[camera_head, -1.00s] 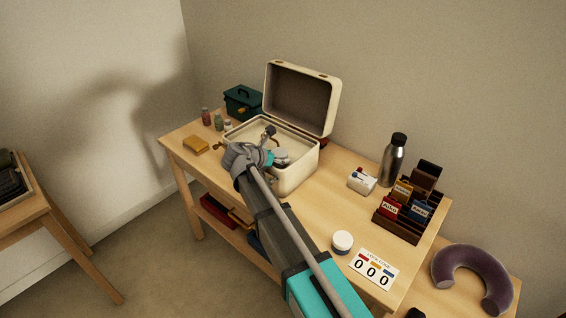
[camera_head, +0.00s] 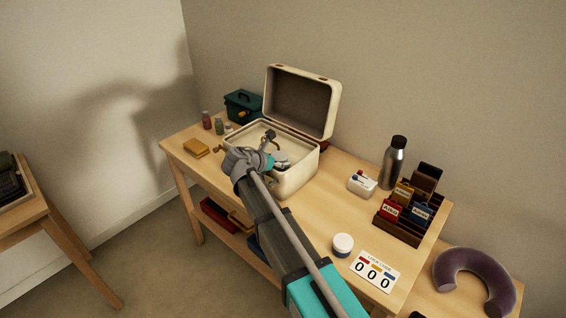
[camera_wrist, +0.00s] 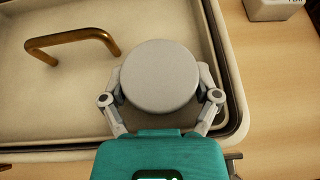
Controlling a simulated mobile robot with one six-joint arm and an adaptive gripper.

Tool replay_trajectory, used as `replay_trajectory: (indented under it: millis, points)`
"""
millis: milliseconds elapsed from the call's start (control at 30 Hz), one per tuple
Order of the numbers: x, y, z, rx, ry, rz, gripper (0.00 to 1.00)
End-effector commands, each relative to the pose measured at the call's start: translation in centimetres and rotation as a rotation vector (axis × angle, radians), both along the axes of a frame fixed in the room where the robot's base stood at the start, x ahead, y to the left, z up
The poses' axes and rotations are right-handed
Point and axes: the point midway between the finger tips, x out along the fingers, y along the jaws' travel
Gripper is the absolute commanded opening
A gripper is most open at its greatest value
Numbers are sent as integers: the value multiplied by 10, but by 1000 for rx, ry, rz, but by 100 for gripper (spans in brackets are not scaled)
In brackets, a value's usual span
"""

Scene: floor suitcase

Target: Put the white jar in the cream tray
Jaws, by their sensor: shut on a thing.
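The white jar (camera_wrist: 160,77) shows from above as a pale round lid in the wrist view. My gripper (camera_wrist: 160,92) is shut on it, one finger on each side. The jar is over the right part of the cream tray (camera_wrist: 80,105), which has a brass handle (camera_wrist: 70,42) and sits in the open cream suitcase (camera_head: 292,182). In the head view my gripper (camera_head: 280,160) is at the suitcase opening, and my arm covers part of the tray. I cannot tell whether the jar's base touches the tray floor.
The raised suitcase lid (camera_head: 302,100) stands behind. Another white-lidded jar (camera_head: 342,243) is on the table by a number card (camera_head: 374,271). A steel bottle (camera_head: 393,162), white box (camera_head: 362,184) and dark rack (camera_head: 398,232) stand right; a green box (camera_head: 242,104) stands behind left.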

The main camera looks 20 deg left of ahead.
Motion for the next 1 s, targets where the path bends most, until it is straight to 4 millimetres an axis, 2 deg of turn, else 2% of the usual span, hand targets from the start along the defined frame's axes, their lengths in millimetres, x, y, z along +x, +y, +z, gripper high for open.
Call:
replay_trajectory:
  millis: [67, 100, 200, 667, 1000]
  points:
    - [-6, -5, -8, 0, 25, -7, 30]
    - [-7, -5, -8, 0, 25, -8, 83]
    - [-7, -6, -8, 0, 25, -8, 100]
    - [-8, -8, -9, 2, 24, -10, 100]
    - [-7, -8, 6, 4, 24, -12, 100]
